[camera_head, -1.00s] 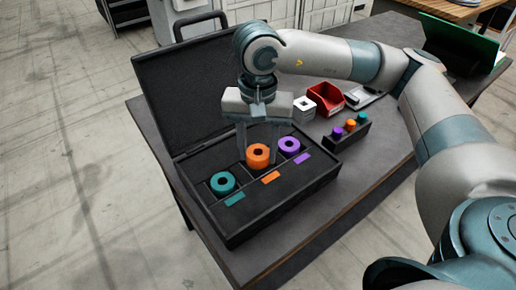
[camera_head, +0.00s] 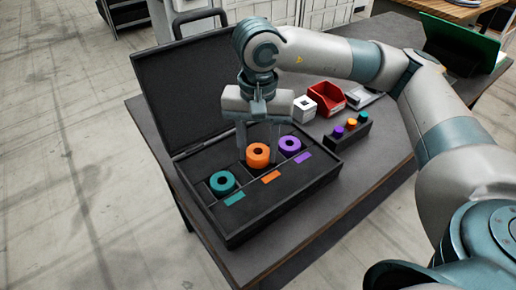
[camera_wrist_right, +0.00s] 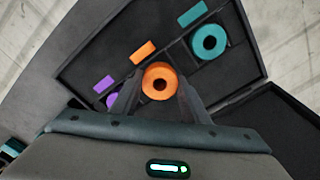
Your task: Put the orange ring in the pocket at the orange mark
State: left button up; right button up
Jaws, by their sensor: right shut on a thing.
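The orange ring (camera_head: 258,154) is at the middle pocket of the black open case (camera_head: 230,233), in line with the orange mark (camera_head: 271,176). My right gripper (camera_head: 258,153) points down into the case, shut on the orange ring. In the right wrist view the fingers flank the ring (camera_wrist_right: 159,82), and the orange mark (camera_wrist_right: 143,52) lies just beside it. I cannot tell whether the ring rests on the pocket floor, since the pocket is mostly hidden. My left gripper is not in view.
A teal ring (camera_head: 222,182) and a purple ring (camera_head: 290,145) sit in the pockets on either side. The raised lid (camera_head: 185,85) stands behind the gripper. A black block with coloured knobs (camera_head: 347,131), a red bin (camera_head: 326,97) and a white cube (camera_head: 304,108) stand right of the case.

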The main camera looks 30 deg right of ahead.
jog(key=shift+f+b, duration=0.8)
jog(key=shift+b, duration=0.05)
dwell(0.6)
jog(key=o, duration=1.6)
jog(key=shift+o, duration=0.2)
jog(key=shift+r, duration=0.15)
jog(key=shift+r+p, duration=1.9)
jog(key=shift+r, duration=2.55)
